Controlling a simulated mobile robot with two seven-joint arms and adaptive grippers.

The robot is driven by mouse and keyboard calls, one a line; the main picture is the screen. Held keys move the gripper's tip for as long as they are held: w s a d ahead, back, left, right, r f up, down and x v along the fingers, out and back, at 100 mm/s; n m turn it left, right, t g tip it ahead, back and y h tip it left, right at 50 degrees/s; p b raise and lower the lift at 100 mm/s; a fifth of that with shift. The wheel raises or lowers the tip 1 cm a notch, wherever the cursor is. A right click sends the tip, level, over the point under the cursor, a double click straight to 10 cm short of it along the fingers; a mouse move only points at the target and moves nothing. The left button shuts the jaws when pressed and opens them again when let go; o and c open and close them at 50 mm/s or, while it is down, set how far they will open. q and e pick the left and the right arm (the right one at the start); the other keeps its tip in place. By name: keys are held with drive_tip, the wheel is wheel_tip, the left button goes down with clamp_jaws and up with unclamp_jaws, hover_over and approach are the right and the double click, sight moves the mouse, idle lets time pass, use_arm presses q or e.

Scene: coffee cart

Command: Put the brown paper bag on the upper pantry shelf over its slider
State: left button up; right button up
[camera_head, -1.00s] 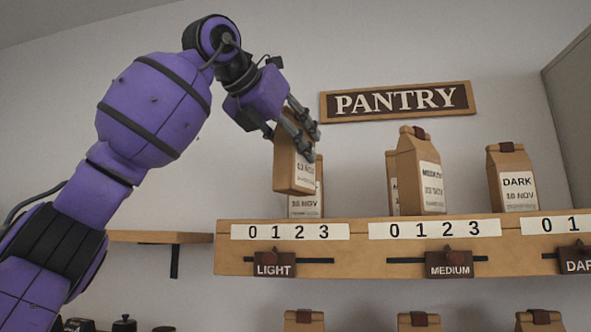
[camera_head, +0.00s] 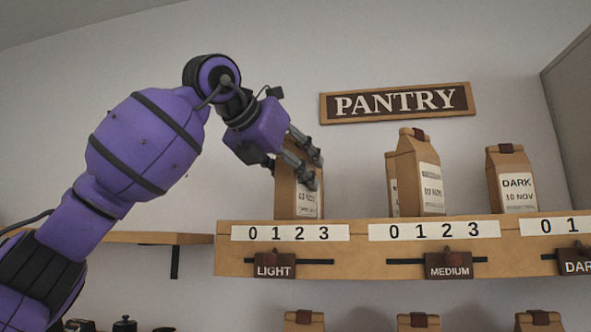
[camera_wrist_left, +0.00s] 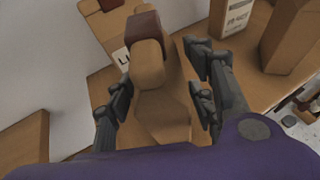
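My left gripper (camera_head: 315,168) has its fingers on both sides of the upper part of a brown paper bag (camera_head: 286,200). The bag stands nearly upright, its base at the top edge of the upper pantry shelf (camera_head: 225,262), above the LIGHT slider (camera_head: 274,270). Fingers partly cover its label. In the left wrist view the bag (camera_wrist_left: 162,115) fills the space between the fingers (camera_wrist_left: 163,97), which appear to touch it. Another brown bag with a dark clip (camera_wrist_left: 143,24) is close behind it, hidden in the head view. My right gripper is not in view.
To the right stand a medium bag (camera_head: 420,165) with another behind it, and a dark bag (camera_head: 512,175). Number strips and the MEDIUM slider (camera_head: 449,270) line the shelf front. More bags sit below. A lower side shelf (camera_head: 160,238) is at left.

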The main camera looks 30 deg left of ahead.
use_arm(q)
drive_tip(key=shift+o, duration=0.3)
drive_tip(key=shift+r, duration=0.25)
drive_tip(key=v, duration=1.2)
drive_tip(key=shift+f, duration=0.2)
